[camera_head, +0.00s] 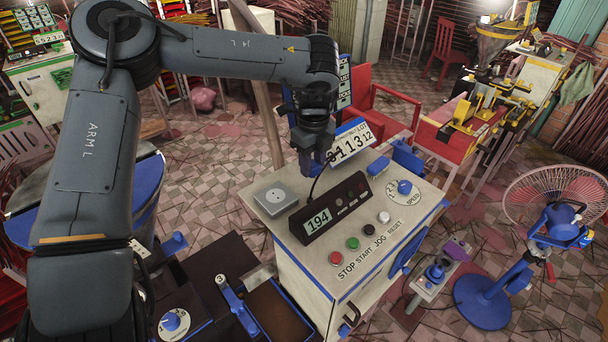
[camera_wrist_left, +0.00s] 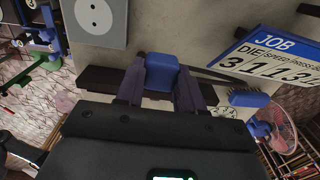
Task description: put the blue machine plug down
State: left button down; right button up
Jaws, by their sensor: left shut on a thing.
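In the left wrist view the blue machine plug (camera_wrist_left: 162,72) sits between the two fingers of my left gripper (camera_wrist_left: 160,84), which is shut on it. In the head view my left gripper (camera_head: 311,165) points down behind the display box on the machine's top. The plug is not clearly visible there; a dark cable curves up beside the gripper. A grey socket plate (camera_head: 276,197) with a round outlet lies left of the gripper; it also shows in the wrist view (camera_wrist_left: 95,14). I cannot tell whether the plug touches the top. My right gripper is out of view.
The white machine (camera_head: 375,254) carries a display box reading 194 (camera_head: 329,211), buttons and a speed dial (camera_head: 404,187). A job sign (camera_head: 352,142) stands close right of the gripper. A pedestal fan (camera_head: 556,205) stands at right.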

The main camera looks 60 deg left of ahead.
aim_at(304, 187)
pick_arm(q)
jog(key=a+f, duration=0.1)
jog(key=a, duration=0.1)
jog(key=shift+s+a+f, duration=0.3)
jog(key=shift+s+f, duration=0.1)
jog(key=shift+f, duration=2)
jog(key=shift+f+b, duration=0.55)
jog(key=shift+b, duration=0.05)
jog(key=c, duration=0.7)
grip_release()
